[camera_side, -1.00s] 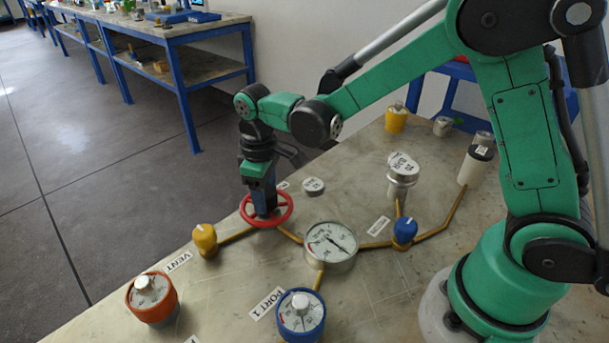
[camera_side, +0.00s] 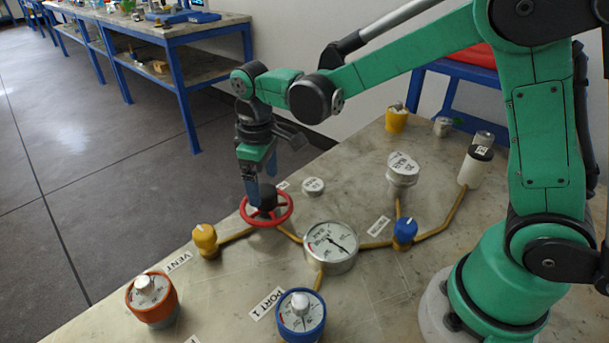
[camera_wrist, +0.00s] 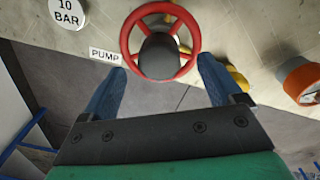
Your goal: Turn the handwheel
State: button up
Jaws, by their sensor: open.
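The red handwheel (camera_side: 283,216) with a dark hub (camera_side: 267,197) stands on the table beside the yellow knob. In the wrist view the red handwheel (camera_wrist: 193,66) lies just beyond my fingertips, its dark hub (camera_wrist: 159,58) between their lines. My gripper (camera_side: 261,190) is above the far-left side of the wheel, pointing down. In the wrist view my gripper (camera_wrist: 162,75) has its two blue fingers spread wide with nothing between them. Whether a fingertip touches the wheel is not clear.
The yellow knob (camera_side: 204,238), pressure gauge (camera_side: 330,246) and blue knob (camera_side: 404,231) stand near the wheel, joined by brown pipes. An orange-rimmed gauge (camera_side: 153,299) and a blue-rimmed gauge (camera_side: 301,314) are in front. A round silver cap (camera_side: 313,187) lies behind.

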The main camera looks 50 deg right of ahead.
aim_at(267, 190)
jog(key=shift+r, duration=1.3)
jog(key=shift+s+d+r, duration=0.1)
jog(key=shift+s+r, duration=0.1)
jog(key=shift+r, duration=0.05)
jog(key=s+d+r+m+t, duration=0.3)
jog(key=s+d+m+t, duration=0.2)
jog(key=s+t, duration=0.2)
jog(key=shift+s, duration=1.15)
jog(key=shift+r, duration=0.1)
